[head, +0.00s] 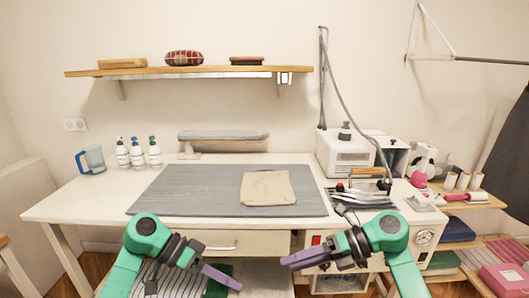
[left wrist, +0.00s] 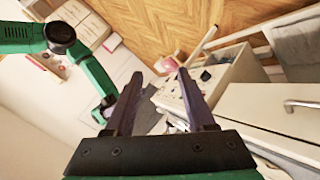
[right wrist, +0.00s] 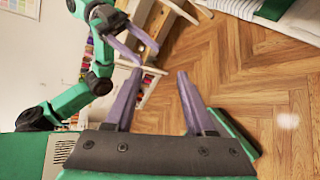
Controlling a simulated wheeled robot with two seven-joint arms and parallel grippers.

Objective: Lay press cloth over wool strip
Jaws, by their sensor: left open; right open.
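A beige cloth (head: 267,188), likely the press cloth, lies flat on the grey mat (head: 190,190) on the white table, right of the mat's middle. I cannot make out a separate wool strip; whether one lies under the cloth cannot be told. My left gripper (head: 238,287) is open and empty in front of the table's near edge, below the tabletop in the head view. My right gripper (head: 284,263) is also open and empty there, further right. Both pairs of spread fingers show in the left wrist view (left wrist: 160,74) and right wrist view (right wrist: 159,74).
A blue jug (head: 94,159) and several bottles (head: 139,153) stand at the table's back left. A small padded ironing board (head: 222,135) stands at the back. A white machine (head: 347,152) with a hose and a tool rest (head: 362,195) occupy the right. The mat's left half is bare.

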